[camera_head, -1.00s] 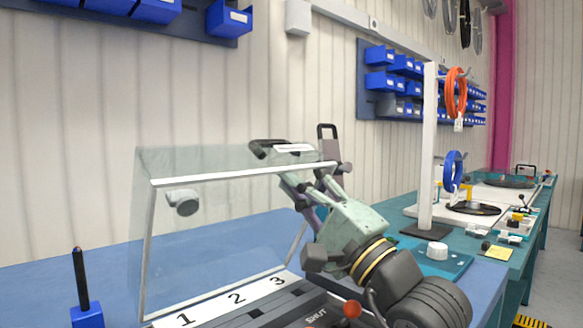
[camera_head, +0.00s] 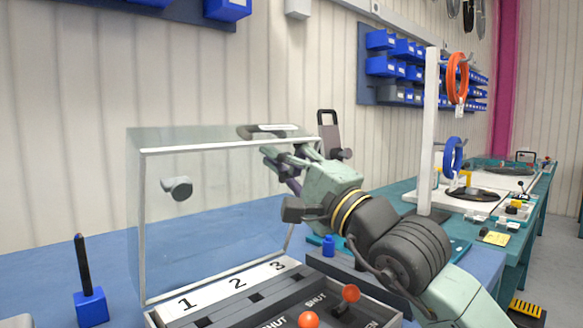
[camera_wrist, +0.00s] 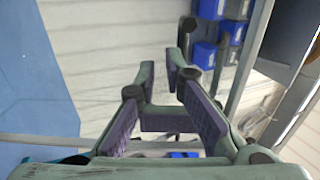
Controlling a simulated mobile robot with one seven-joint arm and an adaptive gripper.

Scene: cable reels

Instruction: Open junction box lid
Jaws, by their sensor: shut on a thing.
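The junction box lid (camera_head: 215,147) is a clear panel with pale edges. It stands raised and nearly upright behind the box (camera_head: 190,318), whose strip is numbered 1, 2, 3. A round grey latch or knob (camera_head: 176,188) is on the lid. A dark handle (camera_head: 257,131) is at its top edge.
Two levers with orange-red knobs (camera_head: 309,320) are on the box front. A blue block with a dark rod (camera_head: 90,304) stands at left. A white post with an orange cable coil (camera_head: 457,78) stands on the bench to the right. The blue mat left of the lid is mostly clear.

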